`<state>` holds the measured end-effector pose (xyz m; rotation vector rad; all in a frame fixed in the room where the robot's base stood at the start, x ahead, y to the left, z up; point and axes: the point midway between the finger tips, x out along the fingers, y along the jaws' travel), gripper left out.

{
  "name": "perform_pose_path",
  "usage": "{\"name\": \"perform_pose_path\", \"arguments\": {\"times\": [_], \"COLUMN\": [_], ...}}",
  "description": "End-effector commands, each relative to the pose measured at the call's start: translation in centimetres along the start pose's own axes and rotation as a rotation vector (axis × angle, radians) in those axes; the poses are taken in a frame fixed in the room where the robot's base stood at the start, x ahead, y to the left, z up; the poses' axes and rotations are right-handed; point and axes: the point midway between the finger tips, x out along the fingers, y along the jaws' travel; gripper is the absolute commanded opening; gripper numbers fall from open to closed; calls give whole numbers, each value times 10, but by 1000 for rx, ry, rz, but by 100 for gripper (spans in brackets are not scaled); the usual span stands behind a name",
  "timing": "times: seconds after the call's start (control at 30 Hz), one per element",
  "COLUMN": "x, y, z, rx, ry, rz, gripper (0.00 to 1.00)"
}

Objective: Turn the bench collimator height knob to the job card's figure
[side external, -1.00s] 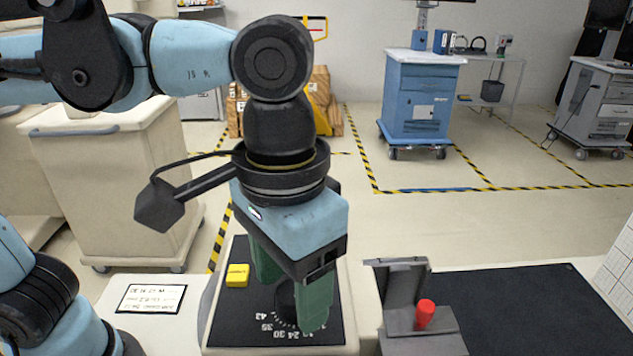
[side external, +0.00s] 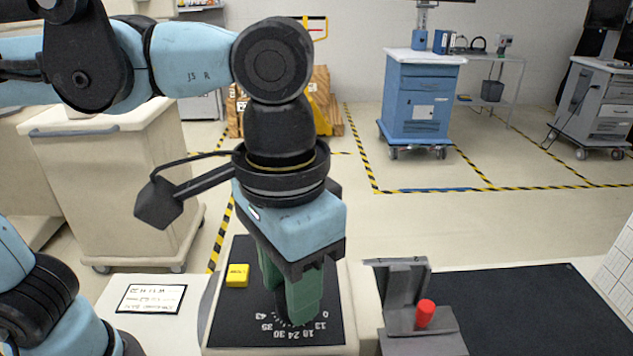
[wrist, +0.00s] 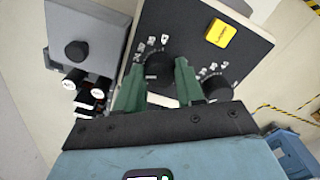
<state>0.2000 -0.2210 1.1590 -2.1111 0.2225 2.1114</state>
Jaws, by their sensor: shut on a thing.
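A second dark knob (wrist: 218,89) with numbers lies right of the right finger. The pointer setting cannot be read. The job card (side external: 152,298) lies left of the panel; its writing is too small to read.
A yellow button (side external: 237,275) sits on the panel near the fingers. Right of the panel is a grey box (side external: 425,343) with a raised lid and a red knob (side external: 426,312). A black mat (side external: 520,305) beyond is clear. A beige cart (side external: 110,185) stands at left.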

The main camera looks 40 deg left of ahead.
Motion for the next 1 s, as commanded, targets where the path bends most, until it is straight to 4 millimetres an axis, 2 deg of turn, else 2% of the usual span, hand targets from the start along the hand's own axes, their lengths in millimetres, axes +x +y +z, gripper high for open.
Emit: {"name": "perform_pose_path", "arguments": {"times": [0.7,1.0], "x": [-1,-1], "y": [-2,-2], "z": [-1,-1], "rx": [572,744], "ry": [0,1], "rz": [-1,0], "gripper": [7,7]}}
